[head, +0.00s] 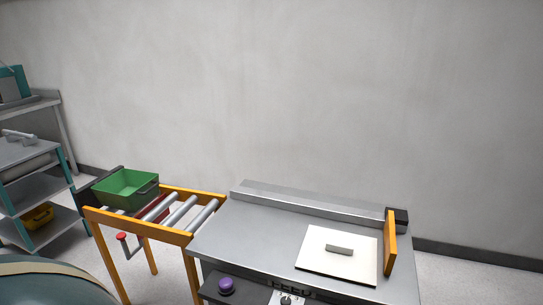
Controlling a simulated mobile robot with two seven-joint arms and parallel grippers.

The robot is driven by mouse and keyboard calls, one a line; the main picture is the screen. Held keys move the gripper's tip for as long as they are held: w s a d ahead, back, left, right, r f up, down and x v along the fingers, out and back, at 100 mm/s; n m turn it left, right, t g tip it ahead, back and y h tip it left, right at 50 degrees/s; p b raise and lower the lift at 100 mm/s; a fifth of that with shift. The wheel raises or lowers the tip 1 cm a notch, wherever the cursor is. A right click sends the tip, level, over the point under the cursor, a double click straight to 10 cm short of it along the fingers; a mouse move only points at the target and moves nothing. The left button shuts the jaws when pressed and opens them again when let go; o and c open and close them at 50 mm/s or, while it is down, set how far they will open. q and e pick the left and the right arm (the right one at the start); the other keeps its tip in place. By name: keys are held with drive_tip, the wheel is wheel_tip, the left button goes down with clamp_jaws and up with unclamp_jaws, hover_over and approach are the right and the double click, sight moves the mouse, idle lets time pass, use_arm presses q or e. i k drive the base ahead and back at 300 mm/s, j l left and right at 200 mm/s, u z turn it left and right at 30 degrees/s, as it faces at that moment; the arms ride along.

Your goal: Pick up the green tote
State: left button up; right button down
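The green tote (127,201) is an open-topped box with a dark handle on its right side. It sits upright at the left end of an orange-framed roller conveyor (205,196). Its inside looks empty from here. Neither of my grippers shows in the head view.
A grey metal table (240,230) adjoins the conveyor's right end, holding a white board (312,262) with a small grey block (340,249) and an orange upright plate (390,245). A purple knob (226,285) is at its front. Grey shelves (45,181) stand left, with a yellow bin (38,216).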

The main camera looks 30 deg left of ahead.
sight(127, 190)
drive_tip(key=u, duration=2.15)
drive_tip(key=i+j+z, duration=0.1)
drive_tip(key=i, duration=0.35)
drive_tip(key=i+j+z, duration=0.1)
drive_tip(key=i, duration=0.3)
drive_tip(key=j, duration=0.1)
